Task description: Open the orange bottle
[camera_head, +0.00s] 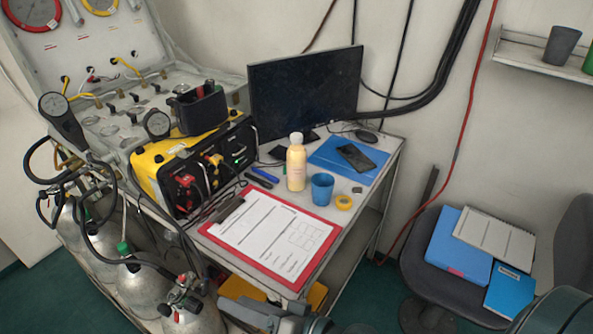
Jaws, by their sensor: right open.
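The orange bottle (296,168) is a pale orange bottle with a light grey-white cap (296,139). It stands upright on the table beside a blue cup, and its cap is on. My right gripper (238,299) is at the bottom edge of the view, low in front of the table and below the clipboard. It is open, apart from the bottle, and partly cut off by the frame. My left gripper is not in view.
The blue cup (322,187) and a yellow tape roll (344,202) stand close right of the bottle. A red clipboard (324,257) covers the table front. A monitor (305,90) stands behind; a yellow-black case (150,160) is left. A chair (420,245) stands right.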

